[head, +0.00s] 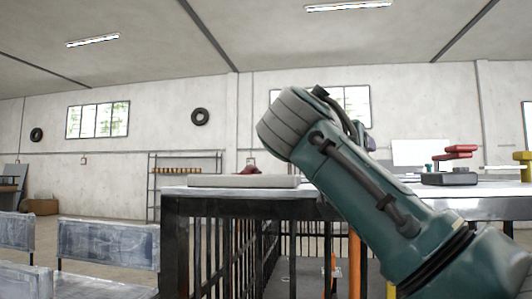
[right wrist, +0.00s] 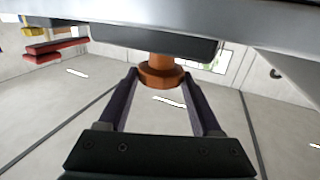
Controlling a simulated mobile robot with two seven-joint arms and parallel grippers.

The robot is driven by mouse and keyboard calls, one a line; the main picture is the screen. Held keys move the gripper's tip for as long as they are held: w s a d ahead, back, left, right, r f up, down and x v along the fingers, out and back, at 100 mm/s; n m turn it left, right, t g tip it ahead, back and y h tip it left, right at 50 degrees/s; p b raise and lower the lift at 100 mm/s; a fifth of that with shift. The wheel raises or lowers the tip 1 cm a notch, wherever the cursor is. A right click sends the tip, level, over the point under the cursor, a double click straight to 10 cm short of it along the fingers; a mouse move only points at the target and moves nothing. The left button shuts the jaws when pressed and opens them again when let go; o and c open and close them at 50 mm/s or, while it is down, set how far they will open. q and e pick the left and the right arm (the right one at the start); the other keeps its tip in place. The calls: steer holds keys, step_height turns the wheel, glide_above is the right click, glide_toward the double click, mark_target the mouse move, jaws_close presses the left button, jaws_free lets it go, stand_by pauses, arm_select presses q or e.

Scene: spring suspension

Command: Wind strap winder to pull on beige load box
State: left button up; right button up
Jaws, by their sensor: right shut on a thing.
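In the right wrist view, an orange-brown round knob (right wrist: 161,76) on a short stem joins a dark block (right wrist: 155,42); it looks like part of the strap winder. My right gripper (right wrist: 160,78) has its dark fingers on either side of the knob and is shut on it. In the head view my green right arm covers the place where its gripper is. A pale flat slab (head: 245,181) lies on the table; I cannot tell whether it is the beige load box. My left gripper is in neither view.
The table (head: 180,191) has a dark barred frame, with orange upright pieces (head: 354,265) below its top. A red and grey device (head: 455,165) stands on the right. Worn blue-grey panels (head: 108,242) stand at the left. A shelf rack (head: 180,170) is by the wall.

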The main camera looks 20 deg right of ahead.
stand_by(0.3)
steer(key=o, duration=1.4)
steer(key=shift+b+v, duration=0.75)
steer(key=shift+v, duration=4.2)
